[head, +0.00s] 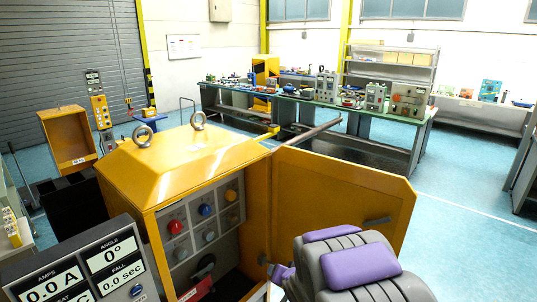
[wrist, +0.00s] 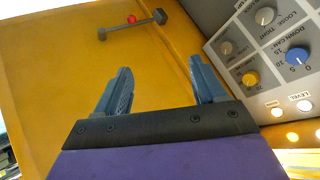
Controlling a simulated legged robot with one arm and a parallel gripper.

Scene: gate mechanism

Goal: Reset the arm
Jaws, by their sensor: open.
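A yellow gate cabinet (head: 205,165) stands in the middle of the head view, its door (head: 340,195) swung open to the right. Inside is a grey panel (head: 203,225) with red, blue, yellow and grey knobs. A brown bar (head: 312,132) sticks out behind the cabinet. In the wrist view my gripper (wrist: 160,65) is open and empty, its blue-grey fingers apart in front of a yellow surface. The panel's blue knob (wrist: 297,57) and yellow knob (wrist: 250,79) lie right of the fingers, untouched. In the head view my arm covers the door's lower part.
A grey display box (head: 85,262) reading 0.0 A and 0° stands at the lower left. A dark rod with a red ball (wrist: 145,20) is on the yellow surface in the wrist view. Workbenches (head: 310,110) stand behind. The blue floor (head: 465,210) at right is clear.

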